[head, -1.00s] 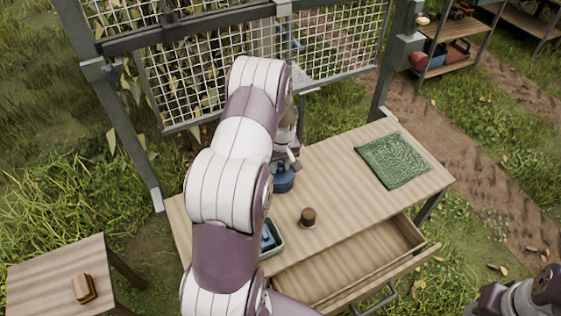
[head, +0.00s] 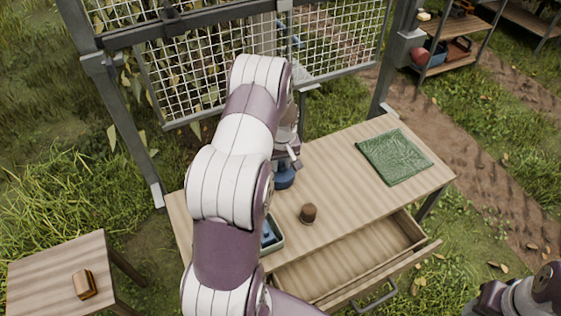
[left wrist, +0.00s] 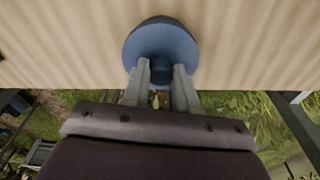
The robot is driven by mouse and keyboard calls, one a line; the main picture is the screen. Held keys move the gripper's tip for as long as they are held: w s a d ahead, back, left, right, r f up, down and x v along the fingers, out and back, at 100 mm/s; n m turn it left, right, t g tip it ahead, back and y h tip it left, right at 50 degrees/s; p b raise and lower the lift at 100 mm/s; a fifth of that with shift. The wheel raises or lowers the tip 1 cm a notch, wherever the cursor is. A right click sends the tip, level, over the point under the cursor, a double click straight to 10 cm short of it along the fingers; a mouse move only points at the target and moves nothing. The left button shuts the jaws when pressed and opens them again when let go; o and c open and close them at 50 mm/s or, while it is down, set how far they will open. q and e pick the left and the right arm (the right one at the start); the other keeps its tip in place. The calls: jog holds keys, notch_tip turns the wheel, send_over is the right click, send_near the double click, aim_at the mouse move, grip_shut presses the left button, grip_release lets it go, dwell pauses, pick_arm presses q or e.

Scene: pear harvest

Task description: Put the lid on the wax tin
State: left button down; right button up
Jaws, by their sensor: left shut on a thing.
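A round dark-blue lid with a small knob shows in the left wrist view (left wrist: 160,45). In the head view this blue piece (head: 285,180) is over the back left part of the wooden table. My left gripper (left wrist: 160,72) is shut on the lid's knob, one fingertip on each side. In the head view my left arm hides most of this gripper. I cannot tell whether a tin is under the lid or whether the lid touches anything below. Only part of my right arm shows, at the bottom right corner; its fingers are out of view.
The wooden table (head: 335,170) holds a small brown cylinder (head: 308,214), a green cloth (head: 395,157) and a tray (head: 274,247) with blue contents, partly hidden by my arm. An open, empty-looking drawer (head: 350,266) juts from its front. A side table (head: 45,265) carries a small brown block (head: 83,285).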

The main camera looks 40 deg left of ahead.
aim_at(281, 174)
pick_arm(q)
jog(key=shift+f+b, duration=0.4)
jog(key=shift+f, duration=0.15)
dwell(0.4)
jog(key=c, duration=1.2)
grip_release()
jog(key=shift+o, duration=0.2)
notch_tip(281, 174, up, 11)
jog(key=d+p, duration=0.1)
jog(key=p, duration=0.7)
jog(key=shift+s, duration=0.4)
